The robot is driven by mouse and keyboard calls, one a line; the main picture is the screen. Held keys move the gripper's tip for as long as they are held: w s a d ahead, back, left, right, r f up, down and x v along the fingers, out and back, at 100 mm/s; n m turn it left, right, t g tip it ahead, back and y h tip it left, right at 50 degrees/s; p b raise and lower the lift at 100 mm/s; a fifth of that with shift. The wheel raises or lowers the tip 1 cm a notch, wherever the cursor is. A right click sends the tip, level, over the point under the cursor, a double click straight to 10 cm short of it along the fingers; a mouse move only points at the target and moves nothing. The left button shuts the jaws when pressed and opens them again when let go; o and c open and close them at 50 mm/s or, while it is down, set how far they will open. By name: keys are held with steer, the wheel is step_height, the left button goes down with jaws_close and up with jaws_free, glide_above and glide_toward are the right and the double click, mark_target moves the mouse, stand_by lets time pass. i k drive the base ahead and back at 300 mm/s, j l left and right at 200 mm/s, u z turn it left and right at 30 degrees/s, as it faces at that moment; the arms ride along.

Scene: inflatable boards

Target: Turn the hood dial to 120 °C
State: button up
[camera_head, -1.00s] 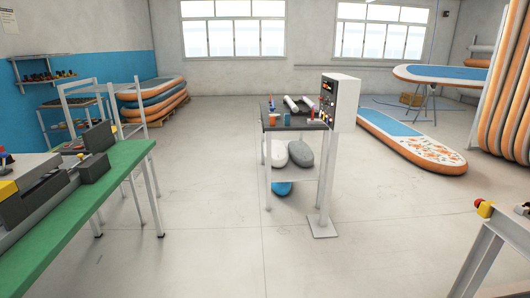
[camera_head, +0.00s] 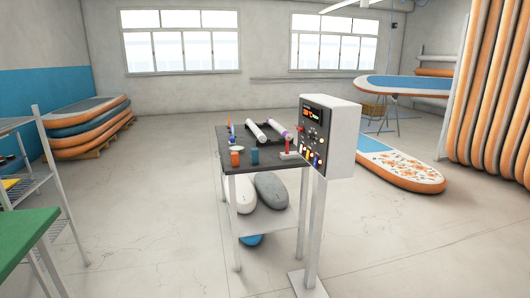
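A white control box (camera_head: 343,138) stands on a pale post ahead of me, right of centre. Its dark front panel (camera_head: 314,135) faces left and toward me, with a small red display (camera_head: 309,114) and several knobs and coloured buttons below. Which knob is the hood dial, and what it is set to, is too small to tell. My gripper is not in view.
A dark-topped table (camera_head: 238,142) with rollers, small cups and tools stands just left of the box. The box's post has a foot plate (camera_head: 309,285) on the floor. A green bench (camera_head: 22,237) is at the left edge. Floor in front is clear.

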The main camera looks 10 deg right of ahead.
mark_target(310, 136)
steer(key=i+j+z, duration=0.1)
steer(key=i+z, duration=0.15)
steer(key=i, duration=0.3)
steer(key=i+j+z, duration=0.2)
steer(key=i, duration=0.3)
